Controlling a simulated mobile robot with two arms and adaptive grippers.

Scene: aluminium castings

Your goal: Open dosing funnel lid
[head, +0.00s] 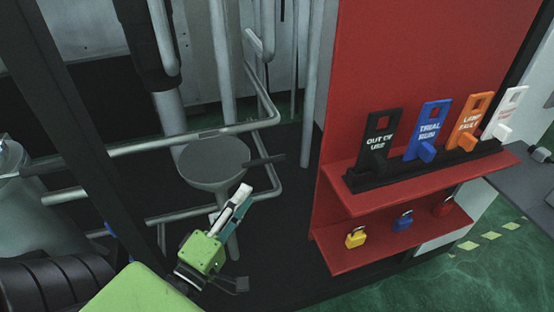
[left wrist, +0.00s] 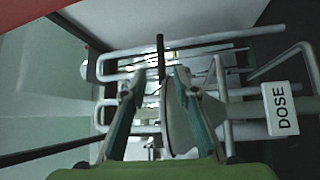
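The dosing funnel stands in the middle of the head view, with its round grey lid (head: 213,156) lying flat and closed on top. A dark bar handle (head: 265,160) sticks out from the lid's right side. My left gripper (head: 243,193) is just in front of and below the handle, apart from it in the head view. In the left wrist view the fingers (left wrist: 158,88) are spread, with the dark handle (left wrist: 160,55) showing ahead between the tips. The lid and funnel (left wrist: 178,115) appear nearly edge-on, partly behind the right-hand finger. My right gripper is not in view.
Grey pipes (head: 120,150) run around the funnel. A red panel with shelves (head: 375,190) stands to the right, holding coloured tags and padlocks (head: 355,238). A white DOSE sign (left wrist: 282,108) is at the right of the left wrist view.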

